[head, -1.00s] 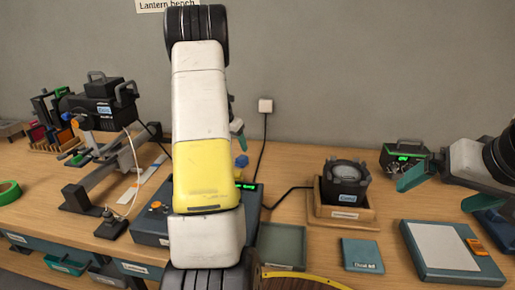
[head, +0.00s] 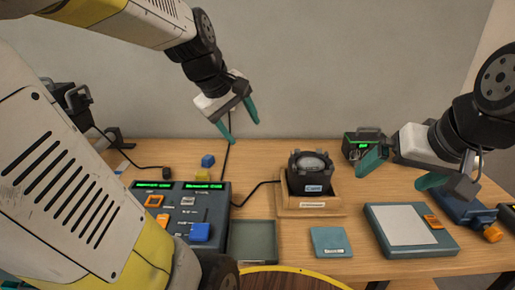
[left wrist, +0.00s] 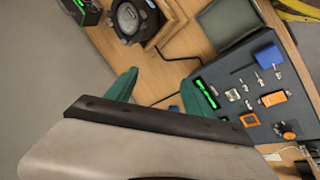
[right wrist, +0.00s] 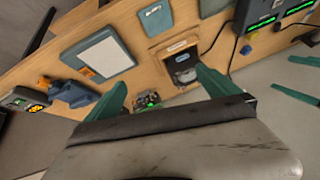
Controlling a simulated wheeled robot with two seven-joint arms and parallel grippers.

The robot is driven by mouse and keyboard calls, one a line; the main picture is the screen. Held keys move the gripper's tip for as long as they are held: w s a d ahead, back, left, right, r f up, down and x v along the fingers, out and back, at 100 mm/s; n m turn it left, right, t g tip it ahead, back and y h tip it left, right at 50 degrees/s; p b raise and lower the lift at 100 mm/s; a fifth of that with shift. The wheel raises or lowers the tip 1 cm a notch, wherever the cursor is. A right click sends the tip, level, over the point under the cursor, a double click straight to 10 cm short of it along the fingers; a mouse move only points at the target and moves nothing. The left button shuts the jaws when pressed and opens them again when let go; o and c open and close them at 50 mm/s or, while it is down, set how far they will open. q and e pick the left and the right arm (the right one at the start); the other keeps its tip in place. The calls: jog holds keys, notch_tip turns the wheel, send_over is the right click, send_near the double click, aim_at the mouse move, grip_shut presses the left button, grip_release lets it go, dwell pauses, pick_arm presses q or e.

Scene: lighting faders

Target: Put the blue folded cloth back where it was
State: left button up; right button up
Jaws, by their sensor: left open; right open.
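A flat blue-teal square (head: 330,241) with a small label lies on the bench front, right of the green-grey tray; it may be the folded cloth, but I cannot tell surely. It also shows in the right wrist view (right wrist: 155,18). A brighter blue piece (head: 200,232) sits on the fader console (head: 222,207); it also shows in the left wrist view (left wrist: 268,57). My left gripper (head: 240,128) is open and empty, high before the wall behind the console. My right gripper (head: 398,172) is open and empty above the right bench, near the grey-white panel.
The shallow tray (head: 253,241) lies beside the console. A dark lamp unit (head: 311,174) stands in a wooden holder (head: 310,204). A panel (head: 408,230) and blue tool (head: 455,206) lie right. Small blue (head: 208,161) and yellow (head: 203,175) blocks stand behind the console.

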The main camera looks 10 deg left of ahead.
pick_arm(q)
jog(key=s+d+f+m, duration=0.1)
jog(key=s+d+m, duration=0.3)
jog(key=s+m, duration=0.6)
jog(key=shift+s+d, duration=0.2)
jog(key=shift+s, duration=0.2)
jog(key=shift+c, duration=0.4)
